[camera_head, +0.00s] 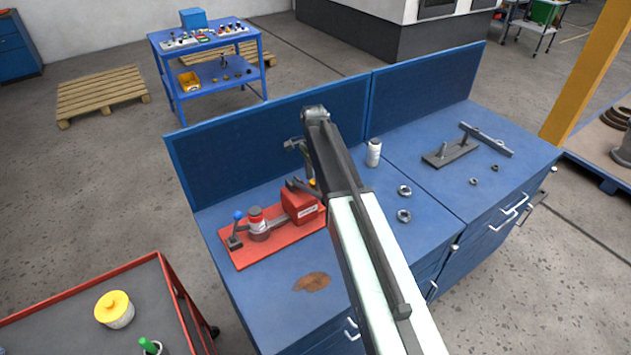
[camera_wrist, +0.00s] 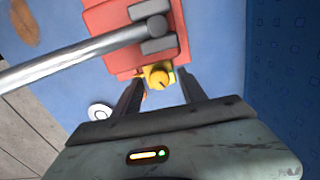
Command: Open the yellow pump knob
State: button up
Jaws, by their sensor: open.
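The yellow pump knob (camera_wrist: 158,77) shows in the wrist view at the edge of the red pump body (camera_wrist: 105,20). It appears between the tips of my gripper (camera_wrist: 159,74), which is open, with one finger to each side. I cannot tell the depth between fingertips and knob, and no contact is clear. In the head view, a small bit of the yellow knob (camera_head: 312,183) shows beside the red pump block (camera_head: 300,205), mostly hidden by my arm. My gripper (camera_head: 293,143) is partly hidden there, above the bench near the back panel.
The pump's red base plate (camera_head: 270,252) lies on the blue workbench (camera_head: 265,290). A metal bar (camera_wrist: 85,57) crosses the pump in the wrist view. A blue back panel (camera_head: 265,130) stands close behind.

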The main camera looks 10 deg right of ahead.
grip_shut()
jog(key=shift+w+n, duration=0.1)
jog(key=shift+n, duration=0.2)
jog(key=shift+w+n, duration=0.1)
jog(key=shift+n, duration=2.5)
grip_release()
jog(key=shift+r, duration=0.1)
